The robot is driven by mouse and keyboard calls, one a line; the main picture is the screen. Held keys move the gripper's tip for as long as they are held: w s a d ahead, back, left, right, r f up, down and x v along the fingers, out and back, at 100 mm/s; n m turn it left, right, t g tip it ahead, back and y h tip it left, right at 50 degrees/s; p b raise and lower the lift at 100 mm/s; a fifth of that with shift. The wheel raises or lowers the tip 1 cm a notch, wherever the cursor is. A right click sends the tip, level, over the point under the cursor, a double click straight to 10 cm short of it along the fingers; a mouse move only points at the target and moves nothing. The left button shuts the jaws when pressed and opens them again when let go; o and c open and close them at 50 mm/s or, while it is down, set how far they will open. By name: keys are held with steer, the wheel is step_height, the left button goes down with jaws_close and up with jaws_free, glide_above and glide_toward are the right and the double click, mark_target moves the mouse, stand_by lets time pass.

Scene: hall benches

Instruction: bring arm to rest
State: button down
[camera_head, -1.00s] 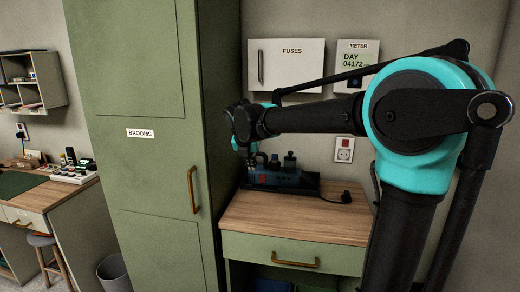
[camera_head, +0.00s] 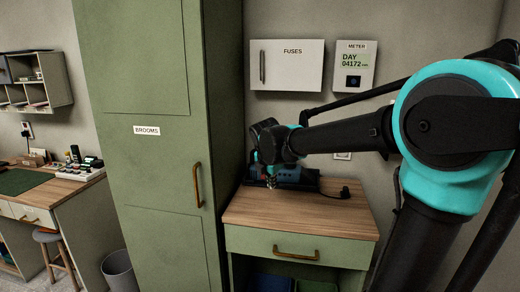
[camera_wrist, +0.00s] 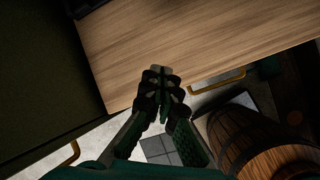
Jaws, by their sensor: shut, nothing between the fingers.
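My arm reaches in from the right of the head view, its forearm running left over the small wooden-topped counter (camera_head: 295,219). My gripper (camera_head: 271,184) is at the far end, in front of the dark blue device at the back of the counter, and is small and dark there. In the wrist view my gripper (camera_wrist: 160,72) is shut and empty. Its fingertips show against the wood top near its front edge; I cannot tell the height above it.
A tall green cabinet (camera_head: 155,85) marked BROOMS stands close left of the counter. The blue device (camera_head: 298,176) has a cord lying on the wood. A fuse box (camera_head: 300,65) and meter (camera_head: 354,65) hang behind. A wooden barrel (camera_wrist: 255,140) shows in the wrist view.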

steer(key=s+d+f+m, duration=0.7)
steer(key=s+f+m, duration=0.2)
steer(key=s+m, duration=0.2)
steer(key=s+d+f+m+g+y, duration=0.1)
steer(key=s+d+f+m, duration=0.7)
steer(key=m, duration=0.7)
steer(key=s+f, duration=0.2)
steer(key=s, duration=0.2)
steer(key=shift+s+f, duration=0.15)
steer(key=shift+s, duration=0.1)
